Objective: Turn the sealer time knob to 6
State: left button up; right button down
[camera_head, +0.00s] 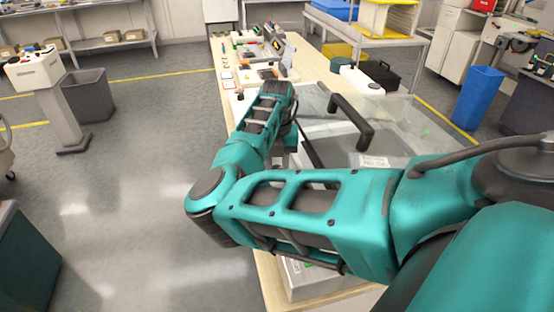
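A machine with a clear lid (405,118) and a black bar handle (352,122) stands on the wooden bench, and it looks like the sealer. A strip of its light front panel (305,280) shows below my arm. The time knob cannot be made out; my teal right arm covers most of the machine's front. That arm comes in from the right, bends at the left over the bench edge and reaches back to the machine's left side. Its gripper is hidden behind the forearm and wrist. My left arm and gripper are not in view.
The wooden bench (312,62) runs back with small parts and tools on its far left. A black box (380,75) and a white container (360,80) sit behind the lid. A blue bin (478,97) stands at right.

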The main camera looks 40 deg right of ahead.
aim_at(277, 169)
jog(key=c, duration=0.8)
grip_release()
notch_tip(277, 169, up, 13)
dwell(0.6)
